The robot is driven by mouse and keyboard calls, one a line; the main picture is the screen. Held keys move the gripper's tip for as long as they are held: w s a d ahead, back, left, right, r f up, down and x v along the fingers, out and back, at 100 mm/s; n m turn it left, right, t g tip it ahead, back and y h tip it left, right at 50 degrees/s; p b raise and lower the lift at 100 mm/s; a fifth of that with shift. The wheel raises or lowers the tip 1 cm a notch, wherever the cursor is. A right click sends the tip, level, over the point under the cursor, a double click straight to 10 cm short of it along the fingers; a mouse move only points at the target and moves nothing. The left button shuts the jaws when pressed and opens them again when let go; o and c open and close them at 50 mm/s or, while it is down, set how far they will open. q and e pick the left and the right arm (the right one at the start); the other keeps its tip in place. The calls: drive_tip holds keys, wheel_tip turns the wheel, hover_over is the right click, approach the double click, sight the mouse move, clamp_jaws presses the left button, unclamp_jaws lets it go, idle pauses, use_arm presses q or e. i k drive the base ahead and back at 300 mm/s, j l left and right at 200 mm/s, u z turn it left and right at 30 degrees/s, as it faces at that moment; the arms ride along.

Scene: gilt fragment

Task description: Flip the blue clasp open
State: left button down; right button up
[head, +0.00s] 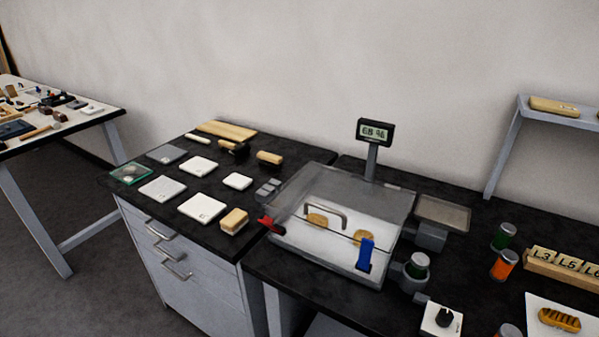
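The blue clasp (365,252) sits at the front right of a clear-lidded box (310,255). It stands upright against the box front, and I cannot tell from here whether it is latched. A red clasp (270,225) is at the box's front left corner and looks tilted outward. The transparent lid (355,195) lies closed over the box and has a grey handle (326,212). Two tan pieces (317,220) show inside. Neither of my grippers is in view.
A display (374,132) on a post stands behind the box. White tiles (202,207) and a tan-topped block (234,220) lie on the left counter.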

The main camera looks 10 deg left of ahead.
sight(367, 246)
drive_tip(key=k+l+u, duration=0.15)
drive_tip(key=u, duration=0.35)
drive_tip(key=k+l+u, duration=0.2)
drive_tip(key=u, duration=0.3)
drive_tip(key=l, duration=0.1)
